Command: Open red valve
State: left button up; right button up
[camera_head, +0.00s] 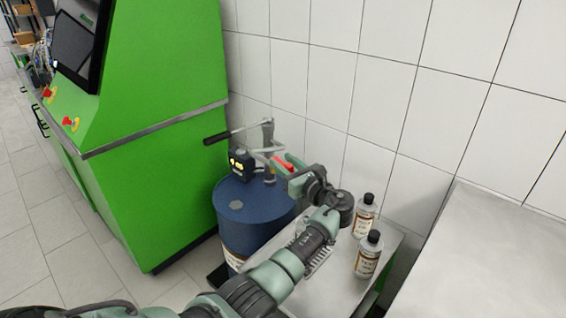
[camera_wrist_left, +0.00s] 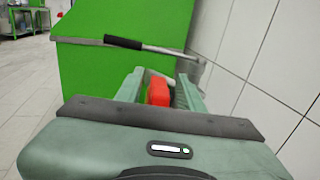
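The red valve (camera_head: 281,164) is a small red handle on the pump fittings above a blue drum, partly hidden by my left gripper (camera_head: 291,167) in the head view. In the left wrist view the red valve (camera_wrist_left: 158,92) stands between the two fingers of my left gripper (camera_wrist_left: 160,82). The fingers are apart, one on each side of it, with a narrow gap showing on the left. Whether the right finger touches it I cannot tell. My right gripper is in neither view.
The blue drum (camera_head: 240,209) carries a pump with a black-gripped lever (camera_head: 218,137). A green cabinet (camera_head: 165,90) stands to the left and a tiled wall behind. Two bottles (camera_head: 363,216) (camera_head: 369,255) stand on a metal table (camera_head: 335,288) beneath my left arm.

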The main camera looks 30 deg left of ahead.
aim_at(292, 169)
pick_arm(q)
jog(key=v, duration=0.7)
jog(key=shift+d+b, duration=0.1)
jog(key=shift+b, duration=0.2)
